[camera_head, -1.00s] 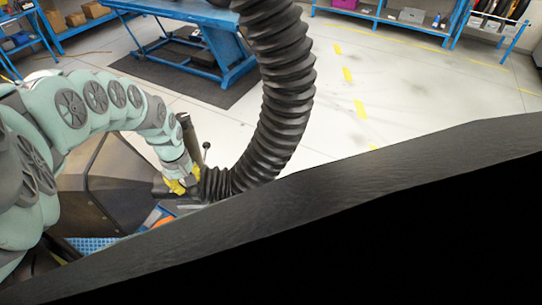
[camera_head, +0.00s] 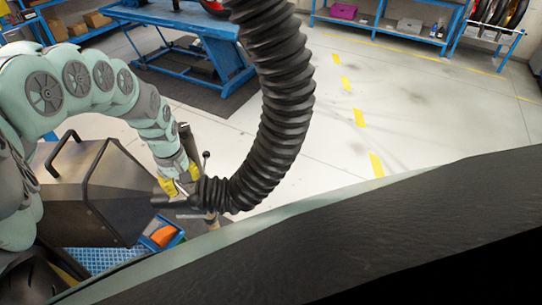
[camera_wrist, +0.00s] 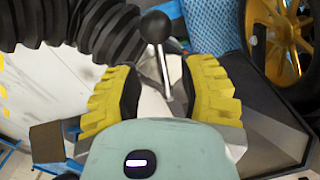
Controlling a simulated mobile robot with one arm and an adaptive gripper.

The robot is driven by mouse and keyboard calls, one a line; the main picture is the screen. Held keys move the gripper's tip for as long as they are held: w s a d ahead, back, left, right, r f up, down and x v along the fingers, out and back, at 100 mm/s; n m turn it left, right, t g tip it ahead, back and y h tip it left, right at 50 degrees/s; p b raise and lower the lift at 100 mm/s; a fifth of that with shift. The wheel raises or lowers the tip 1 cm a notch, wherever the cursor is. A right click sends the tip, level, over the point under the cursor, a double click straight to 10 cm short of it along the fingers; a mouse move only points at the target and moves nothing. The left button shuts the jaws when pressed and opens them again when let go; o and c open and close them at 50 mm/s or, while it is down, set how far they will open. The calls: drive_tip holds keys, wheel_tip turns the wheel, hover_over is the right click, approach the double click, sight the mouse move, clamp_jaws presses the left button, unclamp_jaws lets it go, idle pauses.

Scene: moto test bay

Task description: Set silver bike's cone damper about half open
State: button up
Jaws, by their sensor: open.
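A ball-topped lever with a black knob (camera_wrist: 155,27) and a thin metal rod stands between my yellow fingers in the wrist view. The knob (camera_head: 206,154) also shows in the head view beside the hose end. My gripper (camera_wrist: 160,95) is open, with a finger on each side of the rod and a gap around it. In the head view my gripper (camera_head: 180,187) is at the lower end of a black corrugated hose (camera_head: 285,95). The damper's plate is not visible, so its opening cannot be told. The silver bike is not clearly identifiable.
A yellow-spoked wheel (camera_wrist: 272,38) is at upper right in the wrist view. A blue bin (camera_head: 163,240) with an orange item sits below the gripper. A blue lift table (camera_head: 190,25) and shelving (camera_head: 400,22) stand behind. The pale floor (camera_head: 410,110) right of the hose is clear.

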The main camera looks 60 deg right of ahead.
sight(185, 194)
drive_tip(key=r, duration=0.4)
drive_tip(key=shift+w+a+r, duration=0.1)
drive_tip(key=shift+w+r, duration=0.05)
drive_tip(key=shift+w, duration=0.05)
drive_tip(key=r, duration=0.3)
drive_tip(key=shift+s+r, duration=0.2)
drive_tip(key=shift+r, duration=0.1)
